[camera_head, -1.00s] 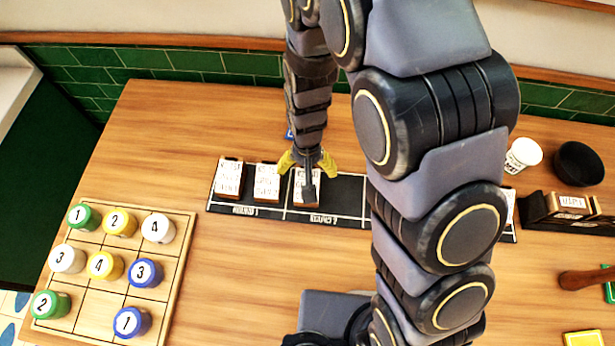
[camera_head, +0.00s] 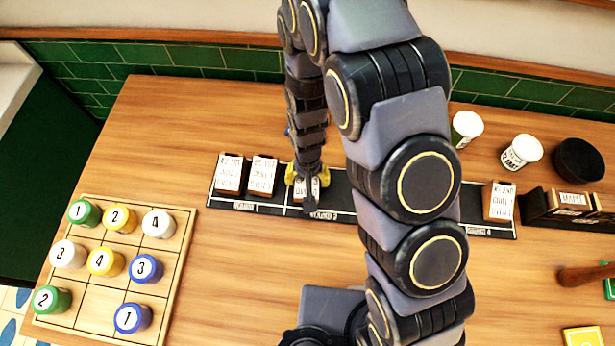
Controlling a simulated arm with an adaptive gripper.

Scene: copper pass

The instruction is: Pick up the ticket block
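The ticket blocks are small brown blocks with white printed faces on a black rail. One ticket block (camera_head: 306,189) stands under my gripper (camera_head: 307,176), partly covered by it. My gripper points down, with one yellow fingertip on each side of this block. I cannot tell whether the fingers touch it. Two more ticket blocks stand to the left, a far left one (camera_head: 230,173) and one beside it (camera_head: 262,176). Another ticket block (camera_head: 499,202) stands near the rail's right end. My arm hides part of the rail (camera_head: 340,205).
A wooden grid board (camera_head: 190,235) with numbered round pieces lies at the left. White cups (camera_head: 521,152), a black bowl (camera_head: 578,162) and a dark holder (camera_head: 556,207) are at the right. A wooden-handled tool (camera_head: 583,277) lies at the right edge. Bare table lies in front of the rail.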

